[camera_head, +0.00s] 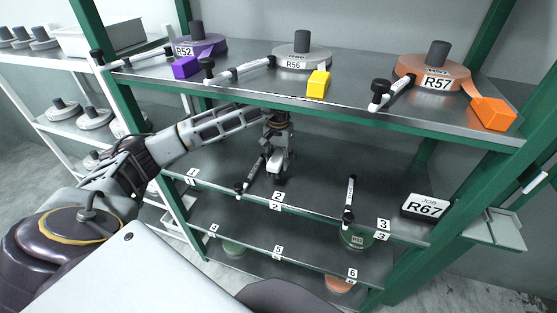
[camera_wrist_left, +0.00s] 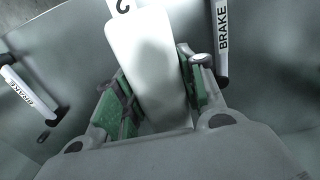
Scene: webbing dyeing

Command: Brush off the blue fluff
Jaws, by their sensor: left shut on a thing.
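No blue fluff shows in either view, and I cannot make out a brush for certain. My left gripper (camera_head: 278,170) reaches in over the middle shelf, behind label 2. In the left wrist view its green-padded fingers are shut on a smooth white, rounded, long thing (camera_wrist_left: 150,65). Its far end points toward a small white label at the top of that view. What this thing is I cannot tell, and its lower part is hidden by the gripper body. My right gripper is not in view.
On the top shelf (camera_head: 345,95) stand purple R52 (camera_head: 205,46), grey R56 (camera_head: 302,60) and orange R57 (camera_head: 425,78) reels with coloured blocks. BRAKE levers flank my gripper: left (camera_wrist_left: 28,90), right (camera_wrist_left: 221,45). A JOB R67 sign (camera_head: 424,208) stands right. The top shelf overhangs my arm.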

